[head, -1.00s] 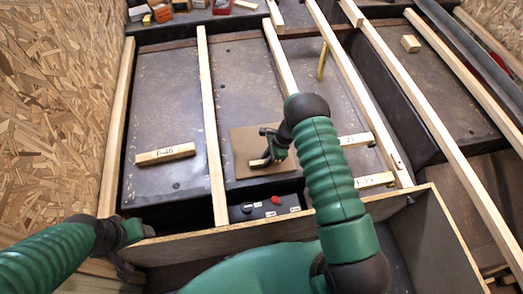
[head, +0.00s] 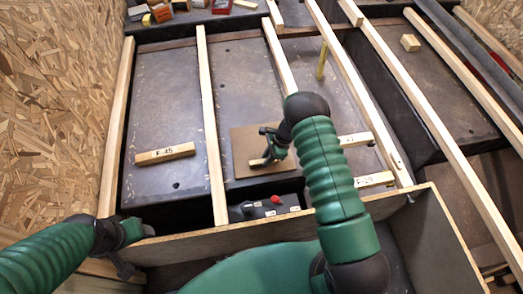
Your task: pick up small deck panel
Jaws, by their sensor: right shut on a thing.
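The small deck panel (head: 243,145) is a flat brown square. It lies on the dark deck between two long wooden battens in the head view. My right gripper (head: 263,161) is over the panel's lower right part and is shut on it. The arm hides the panel's right side, and the fingertips are small in the picture. I see no clear gap under the panel. My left gripper (head: 136,250) is at the lower left, by the plywood edge, with its fingers apart and empty.
Long battens (head: 211,125) run along the deck. A dark box with a red knob (head: 276,199) sits below the panel. A plywood edge (head: 220,237) crosses in front. A yellow stick (head: 321,62) stands farther back.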

